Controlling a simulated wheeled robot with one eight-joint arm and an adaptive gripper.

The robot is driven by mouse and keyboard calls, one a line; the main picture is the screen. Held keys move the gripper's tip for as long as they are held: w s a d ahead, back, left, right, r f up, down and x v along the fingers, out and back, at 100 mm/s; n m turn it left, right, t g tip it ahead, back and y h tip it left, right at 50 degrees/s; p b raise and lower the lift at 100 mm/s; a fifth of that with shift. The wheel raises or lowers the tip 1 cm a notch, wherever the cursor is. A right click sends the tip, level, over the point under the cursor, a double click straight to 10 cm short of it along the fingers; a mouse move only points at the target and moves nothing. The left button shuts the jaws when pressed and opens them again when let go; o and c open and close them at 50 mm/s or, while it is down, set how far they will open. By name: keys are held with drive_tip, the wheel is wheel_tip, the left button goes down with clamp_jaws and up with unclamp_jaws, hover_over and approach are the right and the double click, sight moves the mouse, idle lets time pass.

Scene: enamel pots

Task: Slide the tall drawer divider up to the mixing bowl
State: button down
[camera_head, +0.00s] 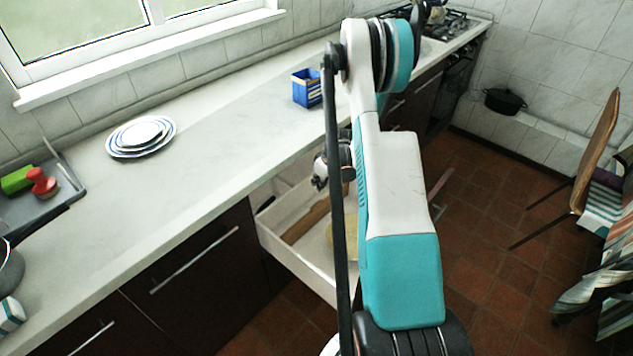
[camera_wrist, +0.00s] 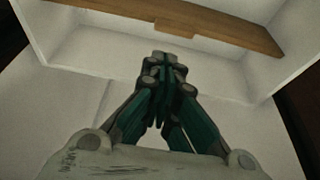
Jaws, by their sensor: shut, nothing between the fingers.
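The tall drawer divider (camera_head: 306,220) is a brown wooden board lying across the inside of an open white drawer (camera_head: 284,254). In the wrist view the divider (camera_wrist: 215,25) runs across the top, with a small tab on its near side. A pale yellow round thing, likely the mixing bowl (camera_head: 352,235), is in the drawer to the right of the divider, mostly hidden behind my arm. The bowl is not visible in the wrist view. My gripper (camera_wrist: 161,58) is shut and empty, its fingertips just below the divider's tab in the picture; I cannot tell whether they touch.
The drawer's white walls (camera_wrist: 292,72) surround the divider closely. The counter (camera_head: 225,135) above holds a blue box (camera_head: 307,88), stacked plates (camera_head: 141,136) and a grey tray (camera_head: 66,172). A chair (camera_head: 590,150) stands at the right; the tiled floor (camera_head: 480,245) between is clear.

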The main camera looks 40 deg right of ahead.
drive_tip(key=b, duration=0.3)
hover_over(316, 213)
drive_tip(key=w+d, duration=0.2)
drive_tip(key=w, duration=0.1)
wheel_tip(316, 213, down, 8)
drive_tip(key=shift+w+r, duration=0.15)
drive_tip(key=shift+w, duration=0.05)
